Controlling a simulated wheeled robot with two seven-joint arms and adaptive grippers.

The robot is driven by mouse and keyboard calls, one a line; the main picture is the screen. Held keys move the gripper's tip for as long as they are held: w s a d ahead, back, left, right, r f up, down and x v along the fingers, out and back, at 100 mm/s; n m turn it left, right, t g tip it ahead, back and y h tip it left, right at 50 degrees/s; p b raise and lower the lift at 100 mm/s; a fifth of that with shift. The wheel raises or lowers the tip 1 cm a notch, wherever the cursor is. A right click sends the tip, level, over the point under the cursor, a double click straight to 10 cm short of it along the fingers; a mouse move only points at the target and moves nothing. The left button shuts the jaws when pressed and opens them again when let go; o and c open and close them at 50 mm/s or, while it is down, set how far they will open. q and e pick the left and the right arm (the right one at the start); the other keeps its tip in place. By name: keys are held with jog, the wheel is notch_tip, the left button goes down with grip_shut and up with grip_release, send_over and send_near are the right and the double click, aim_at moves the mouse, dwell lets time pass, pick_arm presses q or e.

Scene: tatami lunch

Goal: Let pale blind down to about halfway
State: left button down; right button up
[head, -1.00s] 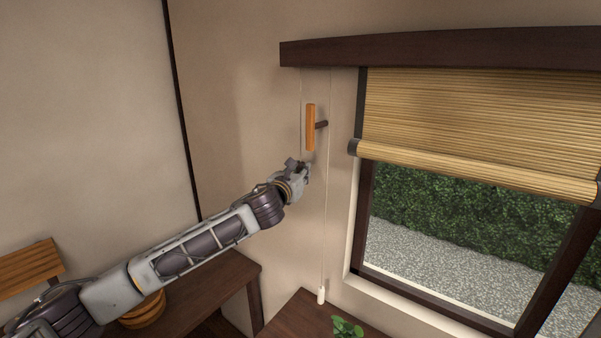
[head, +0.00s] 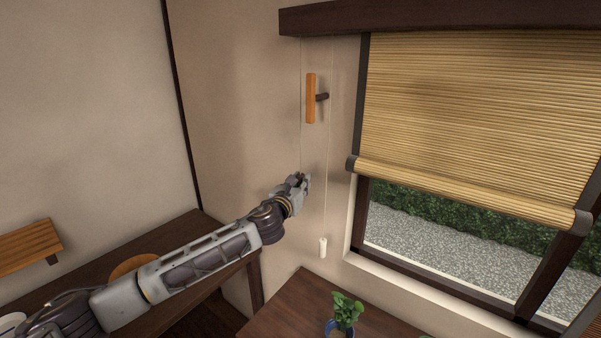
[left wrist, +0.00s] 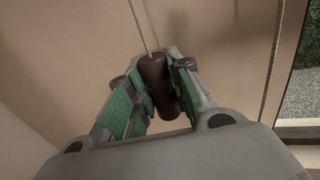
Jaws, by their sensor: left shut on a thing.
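The pale blind (head: 470,120) covers roughly the upper half or more of the window, with its bottom roll (head: 460,190) above the glass that still shows. My left gripper (head: 303,182) is beside the wall, left of the window. In the left wrist view its fingers (left wrist: 160,85) are shut on a dark brown pull (left wrist: 158,80) hanging from a thin cord (left wrist: 146,28). A second cord ends in a white pull (head: 323,248) to the right of and below my left gripper. My right gripper is not in view.
An orange wooden piece (head: 311,98) with a dark peg (head: 322,97) is on the wall above my gripper. A dark table (head: 285,310) with a potted plant (head: 346,308) stands below. A dark bench (head: 195,235) lies under my arm. The wall around the gripper is clear.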

pick_arm(q)
notch_tip(320, 180, down, 11)
jog(key=b, duration=0.3)
jog(key=shift+r+b, duration=0.2)
jog(key=shift+b, duration=0.1)
jog(key=c, duration=1.3)
grip_release()
jog(key=shift+o, duration=0.2)
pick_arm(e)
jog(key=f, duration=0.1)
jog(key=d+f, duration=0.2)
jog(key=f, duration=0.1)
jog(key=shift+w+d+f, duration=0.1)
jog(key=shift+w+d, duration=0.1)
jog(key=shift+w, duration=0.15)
pick_arm(q)
jog(key=shift+s+a, duration=0.1)
jog(key=shift+s, duration=0.05)
jog(key=v, duration=1.1)
jog(key=shift+s, duration=0.3)
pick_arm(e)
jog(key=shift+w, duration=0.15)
